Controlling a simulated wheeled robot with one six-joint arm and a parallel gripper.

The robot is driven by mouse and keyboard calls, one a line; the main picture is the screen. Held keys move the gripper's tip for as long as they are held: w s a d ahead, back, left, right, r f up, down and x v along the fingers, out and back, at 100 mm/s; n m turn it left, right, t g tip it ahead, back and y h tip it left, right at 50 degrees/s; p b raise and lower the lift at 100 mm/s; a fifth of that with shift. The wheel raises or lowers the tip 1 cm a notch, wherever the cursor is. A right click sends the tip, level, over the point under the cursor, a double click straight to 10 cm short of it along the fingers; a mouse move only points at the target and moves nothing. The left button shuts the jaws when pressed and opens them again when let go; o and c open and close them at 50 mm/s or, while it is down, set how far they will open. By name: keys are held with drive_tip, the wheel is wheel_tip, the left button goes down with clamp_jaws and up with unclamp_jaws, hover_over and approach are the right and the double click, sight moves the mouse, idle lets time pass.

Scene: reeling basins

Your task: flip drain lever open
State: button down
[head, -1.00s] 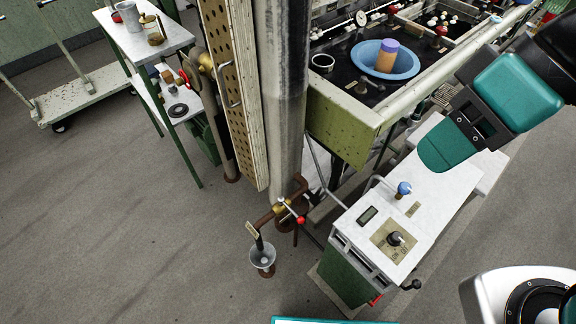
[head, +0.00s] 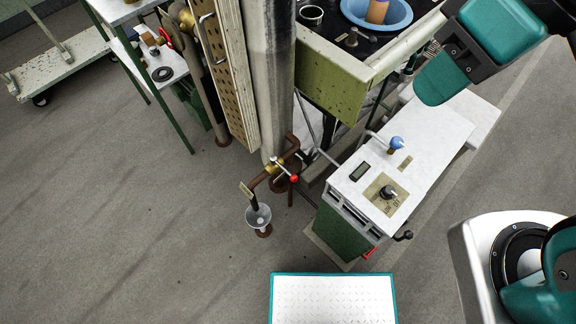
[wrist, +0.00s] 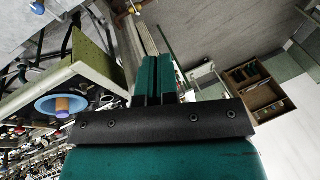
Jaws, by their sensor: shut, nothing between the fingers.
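The drain lever (head: 285,170) is a thin handle with a red ball end. It sits on a brass valve (head: 273,167) in a brown pipe, low beside the grey column in the head view. The handle slants down to the right across the pipe. The pipe's spout ends over a small grey funnel (head: 258,215). My gripper (head: 432,92) is at the upper right, above the white-topped cabinet and well apart from the lever. In the wrist view my gripper (wrist: 156,72) has its teal fingers together with nothing between them. I cannot make out the lever there.
A white-topped cabinet (head: 430,130) with a blue knob and a dial stands right of the valve. The green basin (head: 345,105) is behind it, with a blue bowl (head: 402,18). A perforated panel (head: 222,75) stands left of the column.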

sight(284, 169)
drive_tip(key=w+a+f+n+y+b, duration=0.1)
drive_tip(key=w+f+b, duration=0.6)
drive_tip(key=f, duration=0.8)
drive_tip(key=w+a+f+n+b, duration=0.1)
drive_tip(key=w+a+f+b, duration=0.1)
drive_tip(key=w+f+b, duration=0.6)
drive_tip(key=w+a+f+y+b, duration=0.1)
drive_tip(key=w+a+f+b, duration=0.1)
drive_tip(key=w+f+b, duration=0.5)
wheel_tip(284, 169, down, 16)
drive_tip(key=b, duration=0.6)
drive_tip(key=shift+w+f+n+g+y+b, duration=0.25)
drive_tip(key=shift+w+n+g+y+b, duration=0.05)
drive_tip(key=shift+n+g, duration=0.1)
drive_tip(key=shift+a+f, duration=0.1)
drive_tip(key=s+a+f+b, duration=0.1)
drive_tip(key=s+a+f, duration=0.2)
drive_tip(key=a+f, duration=0.5)
drive_tip(key=shift+s+f+b, duration=0.25)
drive_tip(key=shift+f+b, duration=0.15)
drive_tip(key=shift+f, duration=0.05)
drive_tip(key=shift+a, duration=0.1)
